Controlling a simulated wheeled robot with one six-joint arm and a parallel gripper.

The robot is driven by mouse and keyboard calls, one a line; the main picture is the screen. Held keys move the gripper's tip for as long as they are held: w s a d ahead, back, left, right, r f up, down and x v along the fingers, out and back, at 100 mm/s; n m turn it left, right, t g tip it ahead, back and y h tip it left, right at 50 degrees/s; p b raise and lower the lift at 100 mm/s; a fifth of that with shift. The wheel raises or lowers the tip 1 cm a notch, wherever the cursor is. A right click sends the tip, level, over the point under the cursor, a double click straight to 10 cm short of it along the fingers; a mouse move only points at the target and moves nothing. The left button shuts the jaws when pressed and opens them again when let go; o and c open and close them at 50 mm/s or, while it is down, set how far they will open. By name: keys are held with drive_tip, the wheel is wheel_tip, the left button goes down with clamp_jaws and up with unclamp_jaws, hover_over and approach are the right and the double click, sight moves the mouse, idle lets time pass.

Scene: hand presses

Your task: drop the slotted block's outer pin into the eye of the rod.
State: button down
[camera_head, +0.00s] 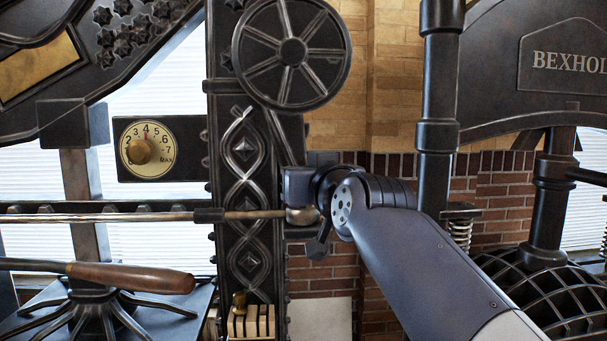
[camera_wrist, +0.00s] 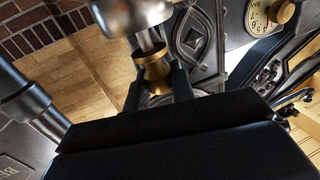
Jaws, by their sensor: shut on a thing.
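My gripper (camera_wrist: 158,80) is shut on a pin with a brass, spool-shaped head (camera_wrist: 151,60). A finger lies on each side of the head. The pin's steel shank points toward the rounded steel eye of the rod (camera_wrist: 130,12) in the wrist view. The shank meets the eye's outline there; I cannot tell whether its tip is inside the hole. In the head view the eye (camera_head: 302,215) is at the right end of the horizontal rod (camera_head: 120,217), just below my gripper. The slotted block (camera_head: 262,322) stands at the bottom, with a brass-headed pin (camera_head: 239,299) at its left.
A dark ornamented column (camera_head: 245,150) stands behind the rod, with a spoked wheel (camera_head: 291,53) above. A dial (camera_head: 146,150) is at the left. A wooden-handled lever (camera_head: 130,277) lies below the rod. Another press (camera_head: 545,70) stands at the right.

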drive_tip(key=shift+f+b, duration=0.65)
idle(0.3)
drive_tip(key=c, duration=0.5)
unclamp_jaws()
drive_tip(key=shift+r, duration=0.15)
idle(0.5)
drive_tip(key=shift+r+p, duration=2)
drive_tip(key=shift+r, duration=0.35)
